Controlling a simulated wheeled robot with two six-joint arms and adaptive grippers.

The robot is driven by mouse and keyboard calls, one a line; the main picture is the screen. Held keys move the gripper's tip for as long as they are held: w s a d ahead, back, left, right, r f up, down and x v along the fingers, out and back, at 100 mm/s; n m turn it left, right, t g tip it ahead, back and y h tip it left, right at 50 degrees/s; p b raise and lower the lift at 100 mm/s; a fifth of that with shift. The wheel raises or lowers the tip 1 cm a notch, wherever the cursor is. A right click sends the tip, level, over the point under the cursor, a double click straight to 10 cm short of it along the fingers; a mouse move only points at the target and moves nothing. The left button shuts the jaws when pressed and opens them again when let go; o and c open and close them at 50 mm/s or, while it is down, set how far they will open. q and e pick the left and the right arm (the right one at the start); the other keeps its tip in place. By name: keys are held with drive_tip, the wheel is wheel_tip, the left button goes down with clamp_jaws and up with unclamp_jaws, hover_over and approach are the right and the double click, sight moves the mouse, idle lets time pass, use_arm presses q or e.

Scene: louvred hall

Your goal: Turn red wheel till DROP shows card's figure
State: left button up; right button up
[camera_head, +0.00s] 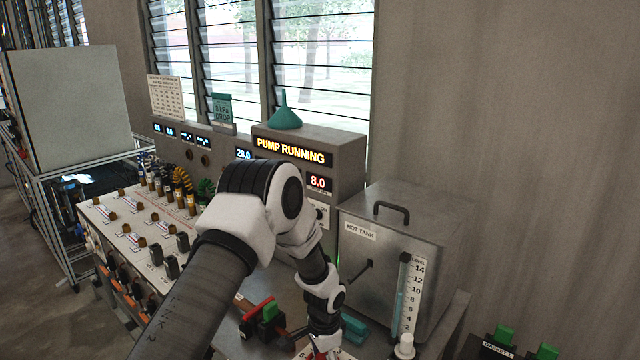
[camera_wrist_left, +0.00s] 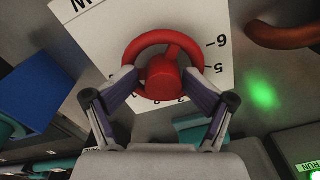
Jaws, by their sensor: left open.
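The red wheel (camera_wrist_left: 163,73) sits on a white dial plate (camera_wrist_left: 108,45) with printed numbers, 5 and 6 among them. My left gripper (camera_wrist_left: 160,82) is open, its two fingers on either side of the wheel's near part; I cannot tell whether they touch it. In the head view my left arm hides most of the wheel. The teal card (camera_head: 222,108) reads 8 kPa DROP. A red-digit display (camera_head: 318,182) on the grey console reads 8.0; its small label is not readable. My right gripper is not in view.
The console's sign (camera_head: 291,151) reads PUMP RUNNING. A teal funnel (camera_head: 285,112) stands on top. The metal HOT TANK (camera_head: 390,260) with its level gauge (camera_head: 408,300) stands right of my arm. A red-handled valve (camera_head: 259,308) is close by on the left. A green light glows beside the wheel.

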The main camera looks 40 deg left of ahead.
use_arm(q)
drive_tip(key=shift+s+r, duration=0.1)
wheel_tip(320, 180, up, 7)
drive_tip(key=p, duration=0.6)
drive_tip(key=shift+a+r, duration=0.15)
drive_tip(key=shift+r, duration=0.05)
drive_tip(key=shift+f, duration=0.1)
drive_tip(key=shift+r, duration=0.25)
wheel_tip(320, 180, up, 12)
drive_tip(key=shift+f, duration=0.25)
